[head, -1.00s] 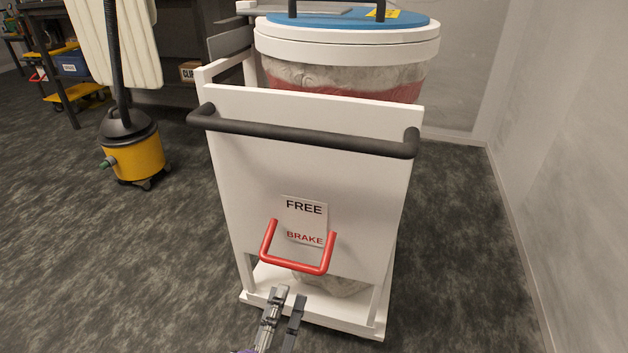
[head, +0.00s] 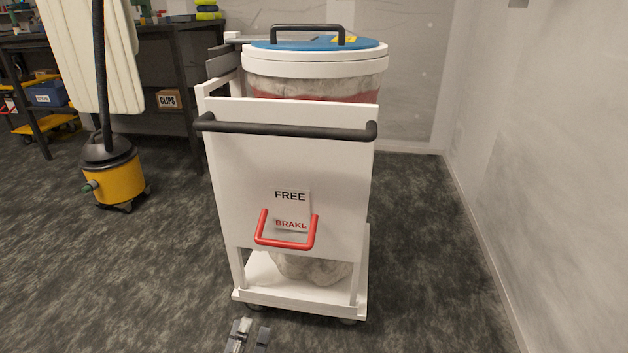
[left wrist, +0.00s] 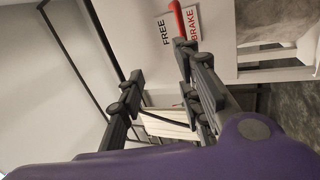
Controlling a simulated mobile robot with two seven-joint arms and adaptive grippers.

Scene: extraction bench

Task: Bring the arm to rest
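My left gripper (head: 249,336) shows at the bottom of the head view, below and in front of the white cart (head: 290,170). Its two fingers are apart with nothing between them. In the left wrist view the gripper (left wrist: 155,82) also has its fingers spread, with the red brake handle (left wrist: 178,18) beyond them. In the head view this handle (head: 285,243) is a red U-shaped bar hanging down over the word BRAKE on the FREE/BRAKE label (head: 291,205). The gripper is apart from the handle. My right gripper is not in view.
The cart has a black push bar (head: 285,129) and carries a drum with a blue lid (head: 300,50). A yellow vacuum (head: 115,180) stands at the left, before a dark bench (head: 150,50). A grey wall (head: 540,180) runs along the right. Floor beside the cart is clear.

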